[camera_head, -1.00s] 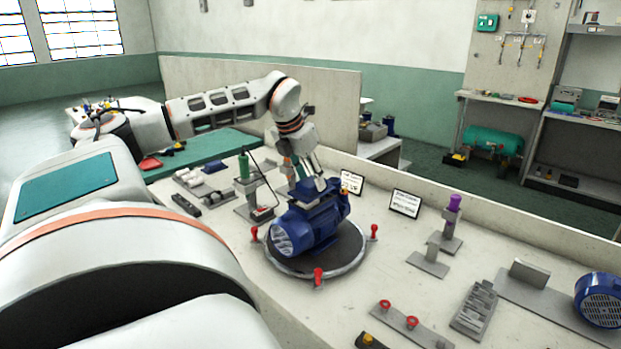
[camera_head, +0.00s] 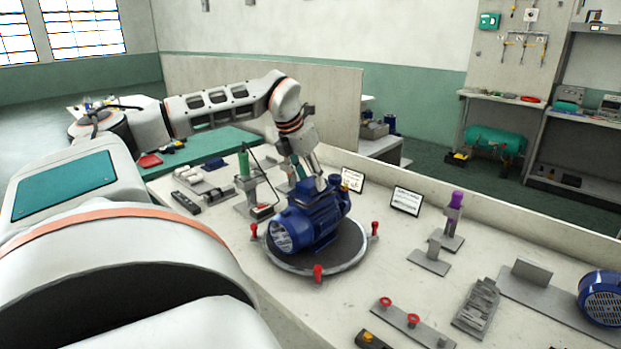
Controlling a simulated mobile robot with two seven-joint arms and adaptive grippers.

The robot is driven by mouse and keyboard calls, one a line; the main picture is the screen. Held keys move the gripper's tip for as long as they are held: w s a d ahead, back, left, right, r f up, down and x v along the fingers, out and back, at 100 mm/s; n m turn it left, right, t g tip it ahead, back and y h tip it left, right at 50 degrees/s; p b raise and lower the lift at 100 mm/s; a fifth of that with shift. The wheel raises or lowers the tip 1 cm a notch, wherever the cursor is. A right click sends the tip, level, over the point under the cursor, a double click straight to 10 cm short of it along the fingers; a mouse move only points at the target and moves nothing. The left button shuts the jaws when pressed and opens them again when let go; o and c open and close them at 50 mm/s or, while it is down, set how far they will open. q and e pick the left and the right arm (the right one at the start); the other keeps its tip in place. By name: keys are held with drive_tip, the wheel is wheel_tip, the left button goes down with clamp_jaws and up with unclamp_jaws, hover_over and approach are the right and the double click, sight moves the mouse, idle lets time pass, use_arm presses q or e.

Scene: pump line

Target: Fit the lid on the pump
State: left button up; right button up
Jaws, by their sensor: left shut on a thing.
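The blue pump (camera_head: 318,230) sits on a round dark turntable (camera_head: 345,255) in the middle of the bench, its ribbed round end facing the front left. My left gripper (camera_head: 314,185) reaches down from behind onto the pump's top. Its fingers are shut on a small part at the top of the pump, which I take to be the lid. The fingers and the blue body hide most of that part, and I cannot tell whether it is seated or just above the pump. My right gripper is not in view.
Red clamp knobs (camera_head: 318,272) stand around the turntable. A post with a green handle (camera_head: 244,165) is at left, one with a purple top (camera_head: 455,200) at right. Small signs (camera_head: 407,200) stand behind. Another blue motor (camera_head: 602,298) is at far right.

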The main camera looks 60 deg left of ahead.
use_arm(q)
drive_tip(key=shift+f, duration=0.35)
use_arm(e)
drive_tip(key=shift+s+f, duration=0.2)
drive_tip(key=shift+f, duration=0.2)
use_arm(q)
drive_tip(key=o, duration=1.2)
drive_tip(key=shift+r, duration=0.1)
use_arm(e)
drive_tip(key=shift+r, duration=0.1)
use_arm(q)
drive_tip(key=shift+p+v, duration=1.45)
drive_tip(key=shift+v, duration=1.55)
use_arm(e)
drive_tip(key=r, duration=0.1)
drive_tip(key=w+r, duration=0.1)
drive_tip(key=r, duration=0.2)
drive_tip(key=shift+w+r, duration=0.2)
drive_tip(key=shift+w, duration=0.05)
use_arm(q)
drive_tip(key=v, duration=1.2)
drive_tip(key=shift+a, duration=0.1)
